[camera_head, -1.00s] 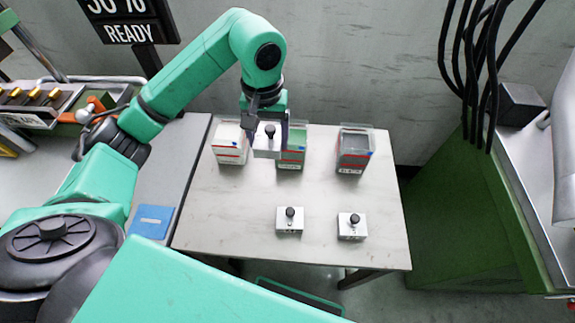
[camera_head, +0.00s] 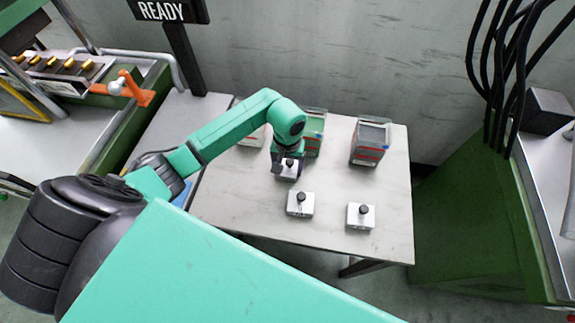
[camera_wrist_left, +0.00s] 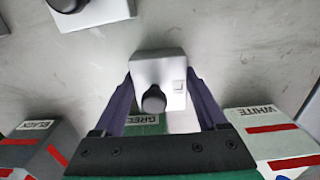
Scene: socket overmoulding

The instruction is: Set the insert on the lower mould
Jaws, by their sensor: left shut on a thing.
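My left gripper (camera_head: 288,165) is shut on a silver block with a black knob, which I take to be the insert (camera_wrist_left: 170,66). The block shows between the two fingers in the left wrist view, with a small square mark on its face. In the head view the held insert (camera_head: 287,174) is over the table, in front of the green-labelled box; its exact height is hard to judge. I cannot identify the lower mould in these frames. My right gripper is out of view.
Two similar knobbed blocks, one nearer (camera_head: 299,207) and one to its right (camera_head: 360,219), stand on the pale table (camera_head: 395,190). Boxes labelled white (camera_wrist_left: 262,122), green (camera_head: 315,140) and black (camera_head: 369,152) stand behind. Green machines flank the table, with an orange handle (camera_head: 130,90) at left.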

